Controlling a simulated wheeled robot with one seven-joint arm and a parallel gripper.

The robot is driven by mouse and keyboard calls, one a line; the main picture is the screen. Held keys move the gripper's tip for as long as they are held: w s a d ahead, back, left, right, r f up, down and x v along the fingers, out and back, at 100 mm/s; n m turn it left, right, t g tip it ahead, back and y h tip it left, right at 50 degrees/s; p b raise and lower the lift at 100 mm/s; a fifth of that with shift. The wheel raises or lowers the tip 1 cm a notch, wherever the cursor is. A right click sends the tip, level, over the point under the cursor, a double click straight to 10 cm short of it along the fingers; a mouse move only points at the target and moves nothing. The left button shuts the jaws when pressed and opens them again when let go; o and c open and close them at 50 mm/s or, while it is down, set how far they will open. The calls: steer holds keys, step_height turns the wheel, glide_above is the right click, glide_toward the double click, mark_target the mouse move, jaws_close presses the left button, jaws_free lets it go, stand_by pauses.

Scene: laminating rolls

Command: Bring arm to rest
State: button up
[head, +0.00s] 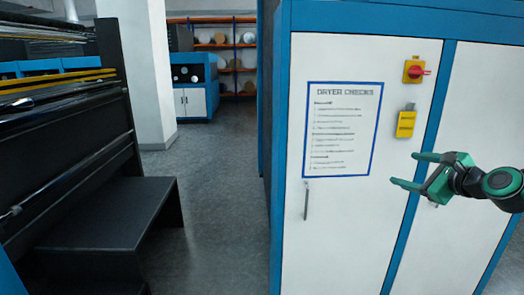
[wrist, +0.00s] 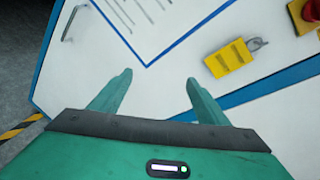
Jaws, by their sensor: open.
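My gripper (head: 408,170) is at the right in the head view, stretched out in front of the white and blue dryer cabinet (head: 345,225). Its two green fingers are spread apart with nothing between them. In the wrist view my gripper (wrist: 158,85) also shows open and empty, with the cabinet's white door beyond the fingertips. The fingers look apart from the cabinet, though the exact gap is hard to tell.
The cabinet carries a "DRYER CHECKS" sheet (head: 343,130), a red rotary switch (head: 414,70), a yellow padlocked tag (head: 406,123) and a door handle (head: 306,200). A black step (head: 105,212) stands at left beside dark machinery. Grey floor (head: 215,180) between them is clear.

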steer(key=s+a+f+n+g+h, duration=0.1)
steer(key=s+f+n+g, duration=0.4)
steer(key=s, duration=0.3)
steer(key=s+a+f+n+g+h, duration=0.1)
steer(key=s+f+n+g, duration=0.2)
steer(key=s+f+n, duration=0.35)
steer(key=s+f+n+g, duration=0.1)
steer(key=s+n+g, duration=0.5)
steer(key=s, duration=1.5)
steer(key=shift+s+a+f+n+g, duration=0.3)
steer(key=shift+n+g, duration=0.1)
steer(key=shift+n, duration=0.65)
steer(key=shift+w+f+h, duration=0.2)
steer(key=shift+w+h, duration=0.1)
steer(key=shift+w, duration=0.35)
